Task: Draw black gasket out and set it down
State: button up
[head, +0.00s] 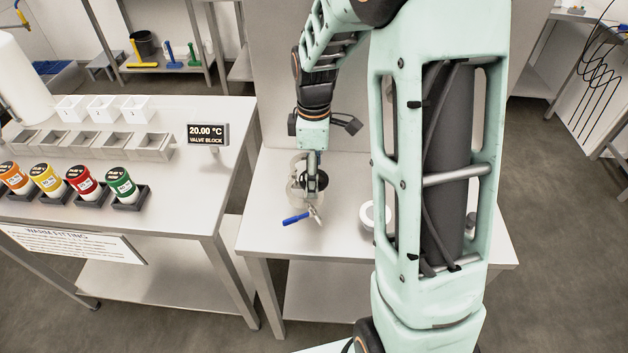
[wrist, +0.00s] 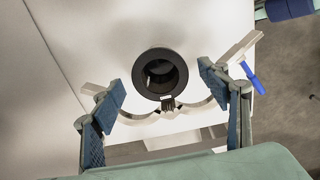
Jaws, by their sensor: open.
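The black gasket (wrist: 160,74) shows in the wrist view as a thick dark ring with an open centre. In the head view it is a dark patch (head: 317,182) beside my gripper, partly hidden. Pale curved jaws, like an opened clamp (wrist: 193,108), lie just below the ring in the wrist view. The clamp's blue handle (wrist: 251,78) is at right there, and shows in the head view (head: 296,218). My gripper (wrist: 160,80) is open and empty, its blue-padded fingers either side of the ring, apart from it. In the head view my gripper (head: 313,172) points down over this spot.
A white ring (head: 375,216) stands on the right part of the steel table (head: 270,225), partly hidden by my arm. The table's front left is clear.

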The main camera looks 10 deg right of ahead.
jog(key=c, duration=1.3)
jog(key=shift+r+p, duration=0.35)
jog(key=shift+r, duration=0.1)
jog(key=shift+r, duration=0.25)
jog(key=shift+c, duration=0.2)
jog(key=shift+r+p, duration=2.45)
jog(key=shift+r, duration=0.6)
jog(key=shift+f, duration=0.1)
